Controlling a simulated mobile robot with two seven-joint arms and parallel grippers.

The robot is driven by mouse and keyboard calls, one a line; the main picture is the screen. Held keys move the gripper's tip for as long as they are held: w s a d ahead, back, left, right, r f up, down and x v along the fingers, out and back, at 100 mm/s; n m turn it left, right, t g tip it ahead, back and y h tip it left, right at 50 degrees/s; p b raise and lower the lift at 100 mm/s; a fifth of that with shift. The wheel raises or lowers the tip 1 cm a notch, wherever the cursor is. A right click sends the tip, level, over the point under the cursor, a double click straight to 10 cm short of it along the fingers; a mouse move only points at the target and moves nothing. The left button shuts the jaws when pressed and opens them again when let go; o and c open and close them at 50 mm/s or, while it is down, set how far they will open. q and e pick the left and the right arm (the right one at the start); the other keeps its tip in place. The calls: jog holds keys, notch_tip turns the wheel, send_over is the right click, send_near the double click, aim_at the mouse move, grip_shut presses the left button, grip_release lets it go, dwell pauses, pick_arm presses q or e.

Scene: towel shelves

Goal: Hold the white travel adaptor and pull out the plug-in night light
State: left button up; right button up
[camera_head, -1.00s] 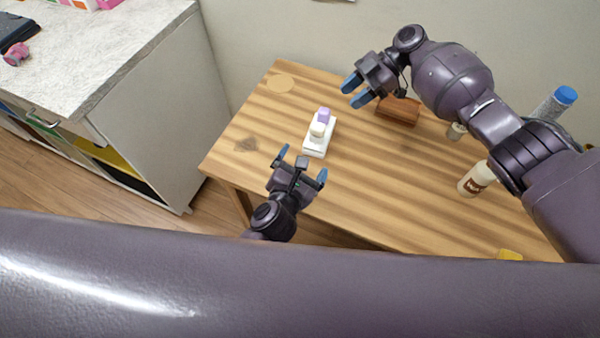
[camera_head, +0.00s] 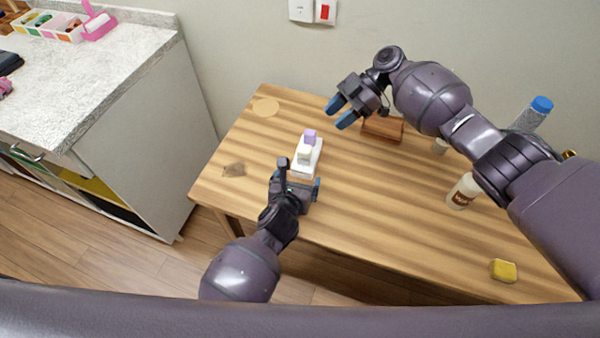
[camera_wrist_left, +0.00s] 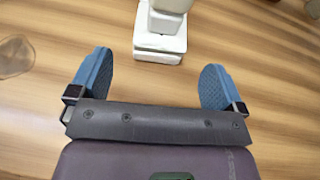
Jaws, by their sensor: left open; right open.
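The white travel adaptor (camera_head: 310,165) lies on the wooden table as a long white block. A purple piece (camera_head: 310,137) and a cream piece (camera_head: 304,153) stand on it; I cannot tell for sure which is the night light. My left gripper (camera_head: 300,178) is open and empty at the adaptor's near end. In the left wrist view the adaptor's near end (camera_wrist_left: 160,47) lies just beyond and between the open fingertips (camera_wrist_left: 157,68), apart from both. The cream piece is cut by the top edge there. My right gripper (camera_head: 340,112) is open and empty above the table, right of the adaptor.
A white bottle (camera_head: 463,191), a blue-capped bottle (camera_head: 535,112) and a yellow sponge-like block (camera_head: 503,270) are farther right. A speckled counter (camera_head: 90,80) stands at left.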

aim_at(301, 171)
pick_arm(q)
jog(key=shift+x, duration=1.8)
